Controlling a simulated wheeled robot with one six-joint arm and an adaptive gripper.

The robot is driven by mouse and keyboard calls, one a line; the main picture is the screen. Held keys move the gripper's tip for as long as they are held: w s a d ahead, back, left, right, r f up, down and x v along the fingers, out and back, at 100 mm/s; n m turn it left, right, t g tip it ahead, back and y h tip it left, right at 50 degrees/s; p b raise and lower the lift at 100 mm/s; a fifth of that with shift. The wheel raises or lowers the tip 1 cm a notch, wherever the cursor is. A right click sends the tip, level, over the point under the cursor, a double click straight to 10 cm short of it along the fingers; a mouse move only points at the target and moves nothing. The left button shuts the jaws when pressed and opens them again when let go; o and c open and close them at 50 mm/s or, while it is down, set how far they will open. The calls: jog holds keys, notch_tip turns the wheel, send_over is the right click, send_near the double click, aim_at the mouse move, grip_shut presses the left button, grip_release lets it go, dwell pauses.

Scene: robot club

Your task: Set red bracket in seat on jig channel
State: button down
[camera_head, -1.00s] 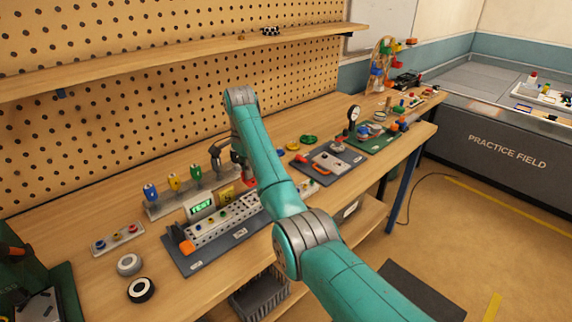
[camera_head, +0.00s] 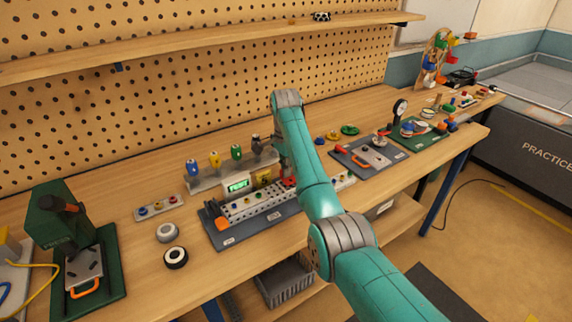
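The jig is a dark base plate (camera_head: 228,239) in the middle of the bench, bearing a pale perforated channel (camera_head: 238,211). An orange part (camera_head: 222,224) is at its left end. My gripper (camera_head: 283,165) points down at the channel's right part, mostly hidden behind my teal arm. A small red piece, apparently the red bracket (camera_head: 289,181), shows just under it, low over or at the channel. It has moved along with my gripper and looks held. The fingers and the seat under it are hidden, so I cannot tell whether the bracket touches the channel.
A rack (camera_head: 207,183) with coloured handles and a green-lit display (camera_head: 237,185) stand close behind the channel. A button strip (camera_head: 158,207), grey ring (camera_head: 167,232), black ring (camera_head: 176,257) and green press (camera_head: 62,220) are left. Another fixture (camera_head: 368,156) is right.

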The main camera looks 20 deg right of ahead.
jog(key=shift+f, duration=0.3)
jog(key=shift+s+f, duration=0.1)
jog(key=shift+f, duration=0.8)
dwell(2.9)
jog(key=c, duration=1.5)
grip_release()
jog(key=shift+r, duration=2.9)
jog(key=o, duration=0.6)
jog(key=shift+f, duration=0.15)
